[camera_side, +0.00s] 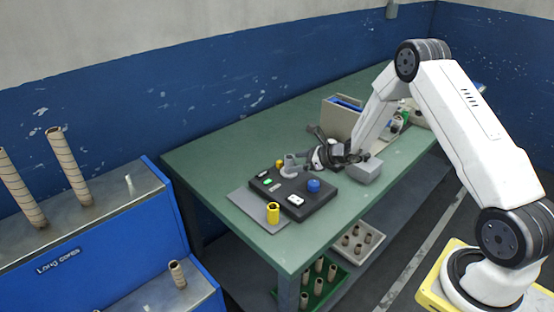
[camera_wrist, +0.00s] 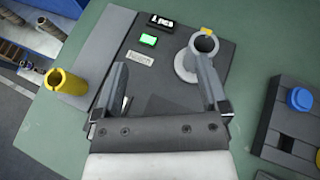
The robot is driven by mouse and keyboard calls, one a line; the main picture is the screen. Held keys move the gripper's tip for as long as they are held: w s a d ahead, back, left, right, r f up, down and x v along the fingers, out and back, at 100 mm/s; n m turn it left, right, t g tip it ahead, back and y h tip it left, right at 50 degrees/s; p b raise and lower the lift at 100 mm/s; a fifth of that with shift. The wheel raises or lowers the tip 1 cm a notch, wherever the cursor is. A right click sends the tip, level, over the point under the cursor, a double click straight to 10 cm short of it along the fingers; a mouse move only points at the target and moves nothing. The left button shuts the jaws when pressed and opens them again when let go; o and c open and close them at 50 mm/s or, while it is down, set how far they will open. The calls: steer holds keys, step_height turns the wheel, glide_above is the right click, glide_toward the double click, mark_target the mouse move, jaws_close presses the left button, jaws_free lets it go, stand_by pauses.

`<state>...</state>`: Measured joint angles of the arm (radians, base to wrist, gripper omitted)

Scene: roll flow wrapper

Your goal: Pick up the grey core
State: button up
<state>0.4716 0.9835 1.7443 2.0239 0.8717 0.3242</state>
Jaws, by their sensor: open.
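The grey core (camera_wrist: 203,43) looks like a short hollow tube with a wide round foot, standing upright on a black unit in the wrist view. In the side view the grey core (camera_side: 289,161) stands just left of my gripper (camera_side: 308,159). In the wrist view my gripper (camera_wrist: 160,66) is open, with nothing between its fingers. Its right fingertip overlaps the lower part of the grey core in the picture; whether they touch I cannot tell. The left finger is well to the left, over the black unit.
A yellow core (camera_wrist: 66,84) stands at the left. A block with a blue knob (camera_wrist: 299,98) is at the right. The black unit (camera_wrist: 180,22) carries a green display (camera_wrist: 148,40). A box (camera_side: 338,121) stands behind my gripper. The green table (camera_side: 228,150) is clear at its far-left end.

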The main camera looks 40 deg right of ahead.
mark_target(287, 158)
steer(key=d+m, duration=0.1)
steer(key=d+m+t+h, duration=0.1)
steer(key=w+d+f, duration=0.1)
steer(key=d, duration=0.1)
steer(key=shift+w+f+m+t+h, duration=0.1)
steer(key=shift+m+t+h, duration=0.2)
steer(key=shift+m, duration=0.1)
steer(key=shift+x, duration=1.3)
steer(key=shift+x, duration=2.6)
jaws_close()
